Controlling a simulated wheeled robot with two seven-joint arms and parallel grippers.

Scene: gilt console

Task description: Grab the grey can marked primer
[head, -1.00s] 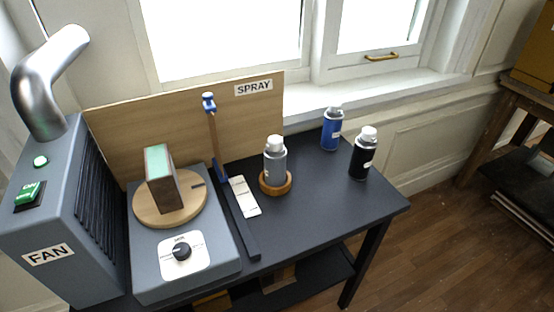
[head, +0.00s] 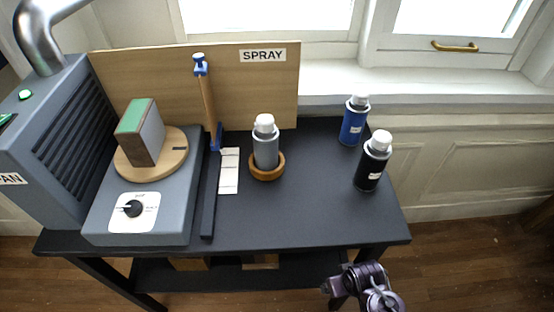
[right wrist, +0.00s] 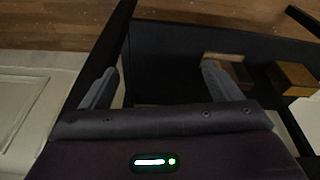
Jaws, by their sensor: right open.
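The grey can (head: 265,148) with a white cap stands upright in a round wooden holder (head: 267,171) near the middle of the dark table. Its label is not readable from here. My right arm shows at the bottom right of the head view, in front of the table's right end, well short of the can. In the right wrist view my right gripper (right wrist: 160,88) is open and empty, its two fingers apart, with the table's lower shelf beyond. The grey can is not in the right wrist view. My left gripper is in neither view.
A blue can (head: 354,124) and a black can (head: 372,166) stand to the right of the grey can. A white strip (head: 229,171), an upright stick with blue clamps (head: 207,95) and a turntable with a block (head: 140,132) are to its left. The SPRAY board (head: 250,85) stands behind.

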